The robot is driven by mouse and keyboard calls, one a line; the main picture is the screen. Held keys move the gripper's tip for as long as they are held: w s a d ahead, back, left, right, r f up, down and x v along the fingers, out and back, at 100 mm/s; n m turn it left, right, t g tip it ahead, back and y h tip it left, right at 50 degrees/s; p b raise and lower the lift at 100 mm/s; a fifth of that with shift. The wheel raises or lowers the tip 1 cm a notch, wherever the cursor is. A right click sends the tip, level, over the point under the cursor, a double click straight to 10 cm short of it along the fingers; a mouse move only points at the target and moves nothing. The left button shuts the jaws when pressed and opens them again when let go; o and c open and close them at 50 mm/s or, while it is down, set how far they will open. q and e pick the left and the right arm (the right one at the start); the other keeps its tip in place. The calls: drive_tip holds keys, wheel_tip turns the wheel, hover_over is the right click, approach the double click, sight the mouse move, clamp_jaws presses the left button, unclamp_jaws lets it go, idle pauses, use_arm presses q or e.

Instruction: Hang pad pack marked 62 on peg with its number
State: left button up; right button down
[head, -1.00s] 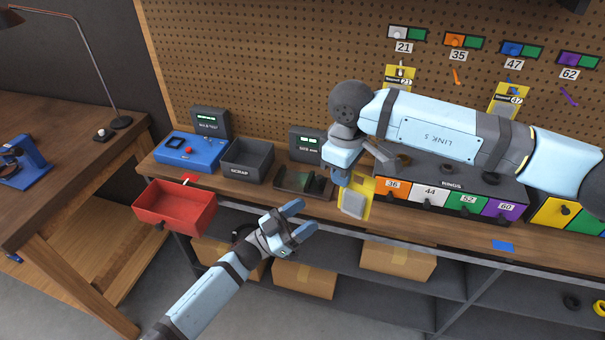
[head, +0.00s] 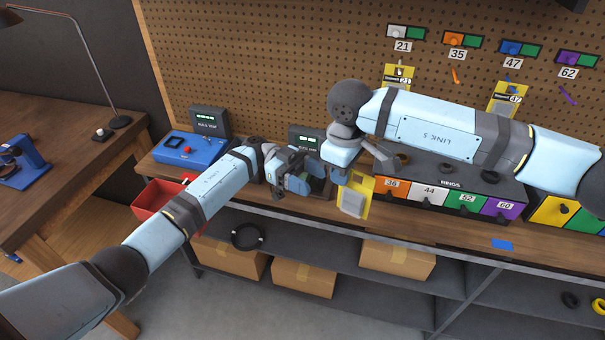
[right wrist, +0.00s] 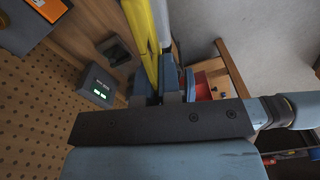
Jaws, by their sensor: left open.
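A yellow pad pack with a grey pad (head: 352,203) hangs from my right gripper (head: 343,172) above the bench's front edge. The right wrist view shows the pack edge-on (right wrist: 141,38) between the fingers (right wrist: 168,86); its number cannot be read. My left gripper (head: 302,180) is open, just left of the pack and apart from it. The purple peg (head: 567,96) under label 62 (head: 568,73) at the pegboard's upper right is bare. Yellow packs hang at label 21 (head: 398,76) and label 47 (head: 505,100); the orange peg (head: 456,75) under label 35 is bare.
My right arm crosses in front of the lower pegboard. A ring drawer unit (head: 450,180) stands on the bench. A blue device (head: 188,149) and a red bin (head: 150,197) are at left. Cardboard boxes (head: 398,260) sit on the shelf below.

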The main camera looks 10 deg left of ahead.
sight(348, 197)
use_arm(q)
drive_tip(key=x, duration=0.9)
drive_tip(key=shift+s+d, duration=0.15)
drive_tip(key=shift+d, duration=0.2)
drive_tip(key=c, duration=1)
drive_tip(key=shift+r, duration=0.1)
drive_tip(key=shift+c, duration=0.4)
use_arm(e)
drive_tip(key=c, duration=1.8)
unclamp_jaws()
use_arm(q)
clamp_jaws()
use_arm(e)
drive_tip(key=o, duration=0.6)
drive_tip(key=shift+c, duration=0.2)
